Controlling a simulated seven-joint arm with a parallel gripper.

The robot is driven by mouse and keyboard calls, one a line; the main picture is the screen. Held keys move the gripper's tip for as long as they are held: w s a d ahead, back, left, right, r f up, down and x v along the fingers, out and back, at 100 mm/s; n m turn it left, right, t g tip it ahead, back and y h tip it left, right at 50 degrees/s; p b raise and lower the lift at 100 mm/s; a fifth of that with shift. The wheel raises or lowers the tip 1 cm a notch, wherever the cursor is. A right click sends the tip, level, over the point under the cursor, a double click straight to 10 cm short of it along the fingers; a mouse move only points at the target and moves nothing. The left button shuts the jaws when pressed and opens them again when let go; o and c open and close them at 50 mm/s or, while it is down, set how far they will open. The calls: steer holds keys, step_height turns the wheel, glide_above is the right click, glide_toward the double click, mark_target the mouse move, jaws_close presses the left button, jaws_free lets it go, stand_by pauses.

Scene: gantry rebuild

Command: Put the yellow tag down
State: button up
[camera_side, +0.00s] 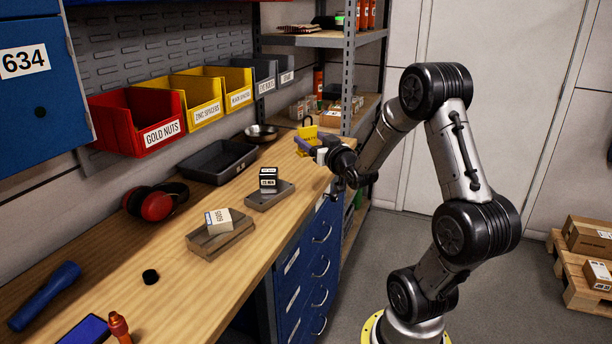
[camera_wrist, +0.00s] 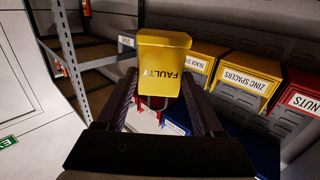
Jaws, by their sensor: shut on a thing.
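The yellow tag (camera_side: 308,132) is held up in my gripper (camera_side: 312,148) above the far end of the wooden bench, near the shelf rack. In the wrist view the tag (camera_wrist: 165,62) fills the space between the two fingers of my gripper (camera_wrist: 161,84), and its word FAULTY reads upside down. The gripper is shut on it. A dark loop shows at the top of the tag in the side view. The exact finger contact is partly hidden by the tag.
The wooden bench (camera_side: 118,245) carries a black tray (camera_side: 219,162), a metal bowl (camera_side: 261,132), two small blocks with boxes on them (camera_side: 222,236) (camera_side: 270,196) and red earmuffs (camera_side: 155,204). Labelled bins (camera_side: 140,118) line the wall. A shelf rack (camera_side: 348,75) stands behind my gripper.

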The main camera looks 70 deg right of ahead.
steer(key=shift+m+g+h, duration=0.5)
steer(key=shift+h, duration=0.1)
steer(key=shift+w+d+f, duration=1.05)
steer(key=shift+d+f, duration=0.75)
steer(key=shift+d, duration=0.45)
steer(key=shift+w+d+f, duration=1)
steer(key=shift+d+f, duration=0.8)
steer(key=shift+d, duration=0.4)
steer(key=shift+w+d+f, duration=1.05)
steer(key=shift+d+f, duration=0.75)
steer(key=shift+d, duration=0.45)
steer(key=shift+f, duration=1.45)
steer(key=shift+f, duration=0.1)
steer(key=o, duration=1.5)
steer(key=shift+f, duration=0.1)
steer(key=shift+o, duration=0.2)
